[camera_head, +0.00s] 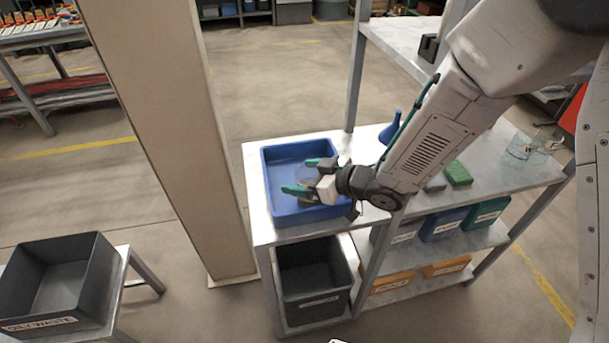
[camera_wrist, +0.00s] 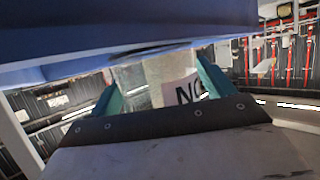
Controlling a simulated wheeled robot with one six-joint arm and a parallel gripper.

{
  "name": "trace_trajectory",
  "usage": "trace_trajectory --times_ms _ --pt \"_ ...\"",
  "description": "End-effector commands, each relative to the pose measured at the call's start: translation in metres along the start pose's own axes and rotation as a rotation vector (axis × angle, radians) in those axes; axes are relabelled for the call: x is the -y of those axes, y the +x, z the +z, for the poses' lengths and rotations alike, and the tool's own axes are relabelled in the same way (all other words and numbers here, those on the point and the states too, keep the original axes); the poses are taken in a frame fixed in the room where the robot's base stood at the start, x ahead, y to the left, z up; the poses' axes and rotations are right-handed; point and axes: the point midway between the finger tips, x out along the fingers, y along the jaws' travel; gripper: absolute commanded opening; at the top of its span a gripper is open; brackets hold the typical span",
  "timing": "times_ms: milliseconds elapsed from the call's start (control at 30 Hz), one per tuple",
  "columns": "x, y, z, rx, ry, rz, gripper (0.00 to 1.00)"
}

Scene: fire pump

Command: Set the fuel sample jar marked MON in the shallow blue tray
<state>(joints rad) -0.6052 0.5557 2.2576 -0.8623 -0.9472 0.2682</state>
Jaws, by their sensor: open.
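The shallow blue tray (camera_head: 290,214) stands on the left end of the metal bench. My gripper (camera_head: 308,176) is over the tray, its green fingers apart. A clear jar (camera_wrist: 150,78) with a pale label shows between the open fingers in the wrist view. Dark letters like "NO" show on the label; the rest is hidden. The blue tray (camera_wrist: 130,35) fills the top of that view, and the jar's end meets its blue surface there. In the head view the jar is faint and partly hidden by the gripper.
A blue funnel (camera_head: 390,130), a green block (camera_head: 458,173) and glass jars (camera_head: 520,147) are on the bench to the right. A dark bin (camera_head: 313,295) sits below the tray. A beige post (camera_head: 165,110) stands left of the bench. A grey waste bin (camera_head: 60,290) is at lower left.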

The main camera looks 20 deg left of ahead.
Motion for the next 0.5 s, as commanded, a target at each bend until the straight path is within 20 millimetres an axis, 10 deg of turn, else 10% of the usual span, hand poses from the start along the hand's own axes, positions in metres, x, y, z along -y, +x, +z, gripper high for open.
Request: trace_trajectory --times_ms 500 --pt "-0.001 -0.072 -0.003 -0.001 0.001 0.004 0.81"
